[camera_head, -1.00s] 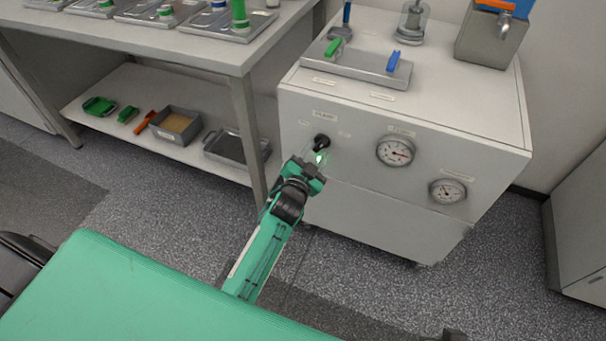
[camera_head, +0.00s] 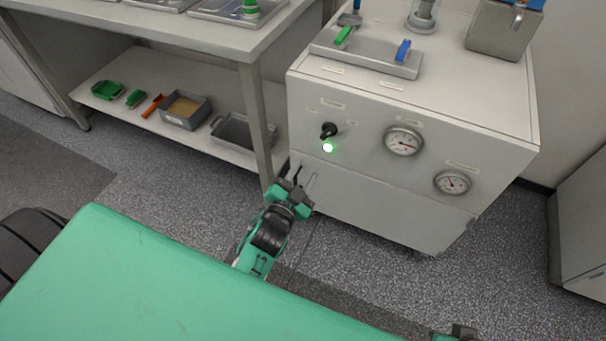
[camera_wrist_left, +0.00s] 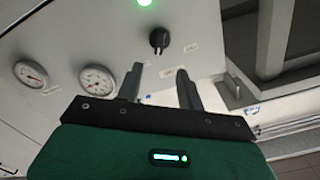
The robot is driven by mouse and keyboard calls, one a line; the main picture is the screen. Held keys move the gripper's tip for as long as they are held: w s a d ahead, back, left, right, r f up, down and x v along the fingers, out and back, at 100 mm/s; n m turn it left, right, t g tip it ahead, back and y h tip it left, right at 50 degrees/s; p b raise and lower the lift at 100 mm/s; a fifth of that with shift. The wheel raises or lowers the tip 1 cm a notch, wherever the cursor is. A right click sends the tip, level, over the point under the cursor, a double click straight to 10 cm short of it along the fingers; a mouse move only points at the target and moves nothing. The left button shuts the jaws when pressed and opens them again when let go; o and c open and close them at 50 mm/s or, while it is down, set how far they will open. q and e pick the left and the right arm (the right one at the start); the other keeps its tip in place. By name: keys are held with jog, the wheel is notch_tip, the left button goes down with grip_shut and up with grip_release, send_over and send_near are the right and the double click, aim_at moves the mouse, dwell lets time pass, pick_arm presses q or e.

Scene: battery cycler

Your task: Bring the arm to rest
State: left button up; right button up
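My left gripper (camera_head: 303,180) is in front of the grey cabinet, below its black knob (camera_head: 328,130) and the lit green lamp (camera_head: 328,147). Its two fingers are apart with nothing between them. In the left wrist view the open fingers (camera_wrist_left: 158,88) point at the cabinet front, and the knob (camera_wrist_left: 159,40) shows beyond their tips, apart from them. The green lamp (camera_wrist_left: 144,3) glows at the top edge of that view. At the bottom right of the head view a small dark piece (camera_head: 458,333) shows; I cannot tell whether it is my right gripper.
The cabinet (camera_head: 370,205) carries two dials (camera_head: 403,141) and a metal tray (camera_head: 366,58) with green and blue handles. A table with a lower shelf (camera_head: 100,70) stands at the left, its leg (camera_head: 257,125) close to my left gripper. Open floor (camera_head: 175,205) lies left of my arm.

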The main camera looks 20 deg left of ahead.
dwell(0.4)
